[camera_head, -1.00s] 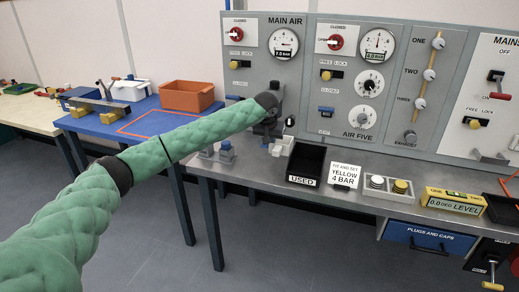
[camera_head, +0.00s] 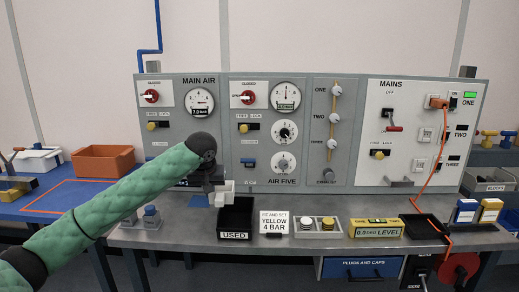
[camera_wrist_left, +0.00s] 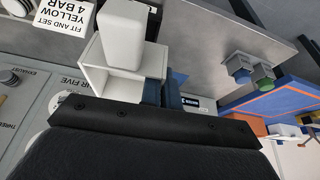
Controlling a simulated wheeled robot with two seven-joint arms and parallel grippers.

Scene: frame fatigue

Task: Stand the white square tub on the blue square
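The white square tub (camera_head: 225,190) is at the fingertips of my left gripper (camera_head: 214,190), just behind the left part of the black USED bin. In the left wrist view the tub (camera_wrist_left: 98,78) shows as an open white box close in front of the gripper, with a pale rounded block partly covering it. The gripper appears shut on its wall, though the fingers are hard to make out. The blue square (camera_head: 197,201) lies on the grey bench to the left of the tub, partly hidden by my gripper. My right gripper is in no view.
The black USED bin (camera_head: 237,215) stands close beside the tub. A YELLOW 4 BAR card (camera_head: 274,221) is to its right. The gauge panel (camera_head: 270,130) rises behind.

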